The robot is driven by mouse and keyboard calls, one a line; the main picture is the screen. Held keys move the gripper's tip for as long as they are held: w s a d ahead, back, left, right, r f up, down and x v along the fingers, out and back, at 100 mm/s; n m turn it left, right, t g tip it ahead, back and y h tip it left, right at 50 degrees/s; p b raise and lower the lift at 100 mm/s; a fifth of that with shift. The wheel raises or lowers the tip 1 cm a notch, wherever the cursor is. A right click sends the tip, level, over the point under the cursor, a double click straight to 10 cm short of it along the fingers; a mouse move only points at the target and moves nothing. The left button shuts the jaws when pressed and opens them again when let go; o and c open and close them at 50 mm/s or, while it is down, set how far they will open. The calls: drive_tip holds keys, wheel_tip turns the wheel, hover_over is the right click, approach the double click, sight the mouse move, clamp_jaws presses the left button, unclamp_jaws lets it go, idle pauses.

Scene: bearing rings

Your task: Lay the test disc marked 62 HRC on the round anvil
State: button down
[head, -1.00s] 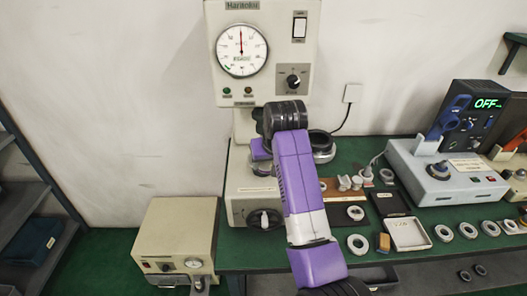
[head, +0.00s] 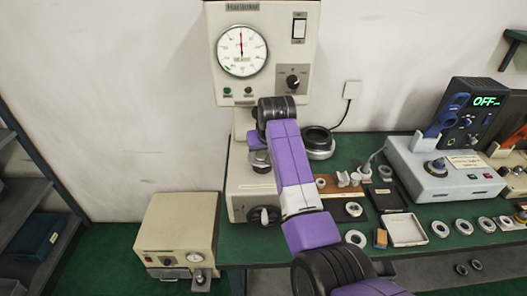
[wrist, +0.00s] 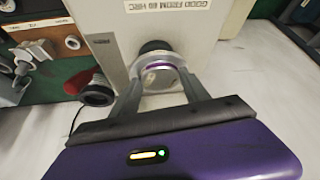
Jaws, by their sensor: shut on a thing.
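My gripper (wrist: 160,84) is shut on a round, pale metal disc (wrist: 158,79), with one finger on each side in the wrist view. Any marking on the disc cannot be read. A dark round part (wrist: 154,48) of the tester shows just beyond the disc; whether the disc touches it cannot be told. In the head view the round anvil (head: 261,162) stands on the tester's base, under the dial housing. My purple arm reaches across in front of the tester and partly hides the anvil, the gripper and the disc.
The hardness tester (head: 266,55) rises close to my arm. A black ring (head: 318,141) stands to its right. A white open tray (head: 404,230), several rings and a grey device (head: 447,178) lie further right on the green bench. A beige box (head: 178,231) stands at left.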

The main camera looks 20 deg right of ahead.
drive_tip(key=c, duration=0.6)
unclamp_jaws()
drive_tip(key=shift+f, duration=0.15)
drive_tip(key=shift+o, duration=0.2)
drive_tip(key=shift+r, duration=0.25)
drive_tip(key=b+v, duration=0.2)
drive_tip(key=v, duration=0.9)
drive_tip(key=shift+s+r, duration=0.25)
drive_tip(key=shift+r, duration=0.1)
